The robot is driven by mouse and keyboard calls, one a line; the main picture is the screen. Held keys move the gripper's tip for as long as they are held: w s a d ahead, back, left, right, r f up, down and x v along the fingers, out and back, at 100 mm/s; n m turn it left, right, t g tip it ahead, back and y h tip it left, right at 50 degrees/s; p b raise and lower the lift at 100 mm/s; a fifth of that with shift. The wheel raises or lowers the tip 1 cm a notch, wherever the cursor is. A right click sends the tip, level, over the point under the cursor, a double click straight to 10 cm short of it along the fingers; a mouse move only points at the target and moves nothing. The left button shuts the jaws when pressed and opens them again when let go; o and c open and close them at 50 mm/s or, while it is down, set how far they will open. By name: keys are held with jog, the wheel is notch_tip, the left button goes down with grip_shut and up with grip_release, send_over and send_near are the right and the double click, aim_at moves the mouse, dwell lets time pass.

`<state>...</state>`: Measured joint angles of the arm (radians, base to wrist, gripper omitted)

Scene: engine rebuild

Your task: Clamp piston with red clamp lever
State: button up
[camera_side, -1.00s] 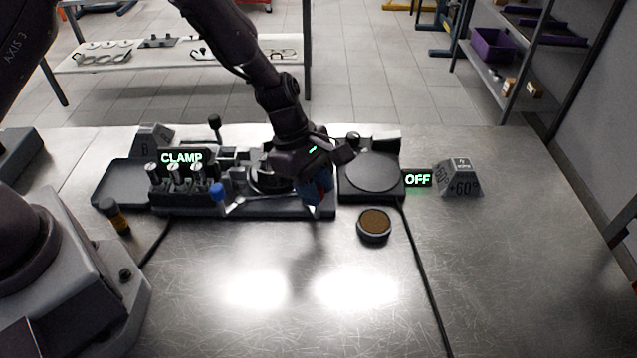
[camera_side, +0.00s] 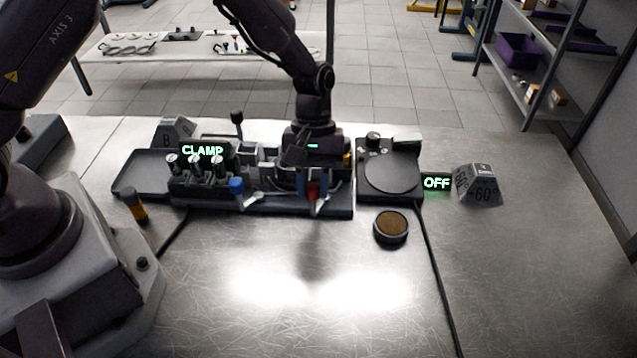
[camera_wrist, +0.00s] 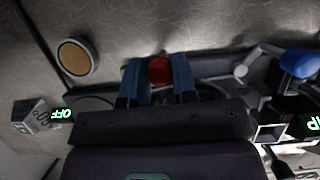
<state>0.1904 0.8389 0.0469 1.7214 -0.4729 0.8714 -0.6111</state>
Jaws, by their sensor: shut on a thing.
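The red clamp lever (camera_side: 313,191) stands at the right front of the clamp fixture (camera_side: 345,209); its red knob (camera_wrist: 159,71) also shows in the wrist view. My gripper (camera_side: 312,188) points down over the fixture, with its two blue fingers on either side of the red knob. In the wrist view my gripper (camera_wrist: 159,78) is shut on the knob. The piston cannot be made out; the area behind the lever is mostly hidden by my gripper. A lit CLAMP sign (camera_side: 202,150) stands at the fixture's left.
A blue-knobbed lever (camera_side: 236,186) is left of the red one. A hotplate (camera_side: 390,174) with a lit OFF sign (camera_side: 436,183) stands at the right. A round brown-topped tin (camera_side: 391,228) lies in front of it. The front of the table is clear.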

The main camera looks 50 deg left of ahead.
jog(key=shift+a+m+g+y, duration=0.15)
jog(key=shift+a+m+y, duration=0.1)
jog(key=shift+m, duration=0.45)
jog(key=shift+a+m+g+y, duration=0.15)
jog(key=shift+a+m, duration=0.1)
jog(key=shift+m, duration=0.45)
jog(key=o, duration=0.9)
jog(key=v, duration=1.3)
jog(key=shift+w, duration=0.1)
jog(key=s+a+r+m+t, duration=0.2)
jog(key=s+r+t, duration=0.1)
jog(key=s+r, duration=0.2)
jog(key=s+a+r+m+t+y, duration=0.1)
jog(key=s+r, duration=0.4)
jog(key=s, duration=0.5)
jog(key=s+a+r+m+t+y, duration=0.1)
jog(key=s+a+r+m+t, duration=0.2)
jog(key=s, duration=0.4)
jog(key=shift+s+a+r+m+t, duration=0.1)
jog(key=shift+a+r+m+t, duration=0.05)
jog(key=shift+a+r+t, duration=0.4)
jog(key=shift+s+a+r+m+t, duration=0.15)
jog(key=shift+a+r+t, duration=0.15)
jog(key=shift+r+t, duration=0.3)
